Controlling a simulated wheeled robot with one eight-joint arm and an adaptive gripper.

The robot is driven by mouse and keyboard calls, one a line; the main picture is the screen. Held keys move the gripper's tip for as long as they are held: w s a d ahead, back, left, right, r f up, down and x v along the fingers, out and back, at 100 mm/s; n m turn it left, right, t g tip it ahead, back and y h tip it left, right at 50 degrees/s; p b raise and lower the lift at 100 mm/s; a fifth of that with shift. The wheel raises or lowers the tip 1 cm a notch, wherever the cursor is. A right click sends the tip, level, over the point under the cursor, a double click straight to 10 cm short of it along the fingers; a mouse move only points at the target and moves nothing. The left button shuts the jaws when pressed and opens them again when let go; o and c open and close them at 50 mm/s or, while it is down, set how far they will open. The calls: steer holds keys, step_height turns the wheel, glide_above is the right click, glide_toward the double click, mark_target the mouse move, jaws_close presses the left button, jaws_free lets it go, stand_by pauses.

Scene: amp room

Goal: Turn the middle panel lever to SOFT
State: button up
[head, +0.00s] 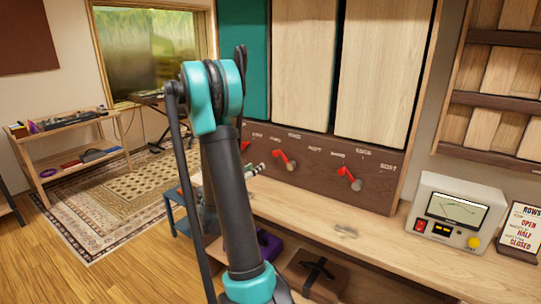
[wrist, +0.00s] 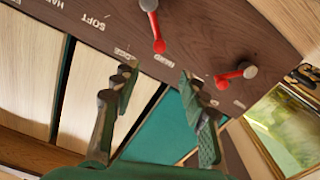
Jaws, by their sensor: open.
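The middle lever (head: 284,159) is red with a grey pivot, on a dark brown board under the panels. Its handle points up and left, towards the HARD label. In the wrist view, which is turned nearly upside down, the middle lever (wrist: 154,28) lies just beyond my fingertips, with its SOFT label (wrist: 92,22) to the left. My gripper (wrist: 158,80) is open and empty, apart from the lever, with its fingers spread towards the board. In the head view my arm mostly hides the gripper.
The right lever (head: 349,178) also points up-left. The left lever (wrist: 235,75) points towards its SOFT side, close to my right-hand finger in the wrist view. A wooden ledge (head: 345,232) runs below the board, with a meter box (head: 455,212) and a sign (head: 523,230) at the right.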

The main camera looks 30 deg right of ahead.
mark_target(274, 155)
steer(key=x, duration=1.6)
steer(key=shift+d, duration=0.2)
steer(key=shift+c, duration=0.3)
jaws_close()
